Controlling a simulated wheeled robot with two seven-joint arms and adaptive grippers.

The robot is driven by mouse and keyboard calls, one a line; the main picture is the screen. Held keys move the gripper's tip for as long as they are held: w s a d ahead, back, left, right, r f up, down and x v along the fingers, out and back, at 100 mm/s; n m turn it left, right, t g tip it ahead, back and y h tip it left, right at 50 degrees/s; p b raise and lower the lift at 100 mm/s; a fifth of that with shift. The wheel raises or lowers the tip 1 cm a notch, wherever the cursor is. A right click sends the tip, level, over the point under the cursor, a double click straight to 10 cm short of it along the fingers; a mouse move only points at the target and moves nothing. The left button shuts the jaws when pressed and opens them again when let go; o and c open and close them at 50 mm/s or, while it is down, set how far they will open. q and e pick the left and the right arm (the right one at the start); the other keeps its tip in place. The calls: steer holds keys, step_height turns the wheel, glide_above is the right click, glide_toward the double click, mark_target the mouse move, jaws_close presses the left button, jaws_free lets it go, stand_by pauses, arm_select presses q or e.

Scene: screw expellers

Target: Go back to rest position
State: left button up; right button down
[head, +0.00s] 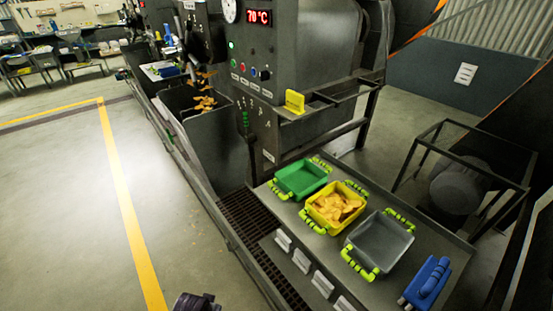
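A dark piece (197,303) at the bottom edge, left of the middle, appears to be my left gripper. Only its upper part shows, over the floor, apart from the machine and the trays. Its fingers cannot be made out. My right gripper is not in view.
A dark machine (300,60) with a red 70 °C display stands at the centre. In front of it, a metal table (330,252) bears a green tray (301,178), a yellow tray (318,221) of orange-brown pieces, a grey tray (380,243) and a blue object (428,285). The left floor is clear.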

arm_select(q)
steer(key=s+f, duration=0.4)
steer(key=f, duration=0.8)
steer(key=s+a+f+g, duration=0.1)
steer(key=s+a+f, duration=0.1)
steer(key=s+f, duration=0.7)
steer(key=s+a+f, duration=0.2)
steer(key=s+f, duration=0.7)
steer(key=s, duration=0.4)
steer(key=shift+a+f+g, duration=0.25)
steer(key=shift+f+g, duration=0.15)
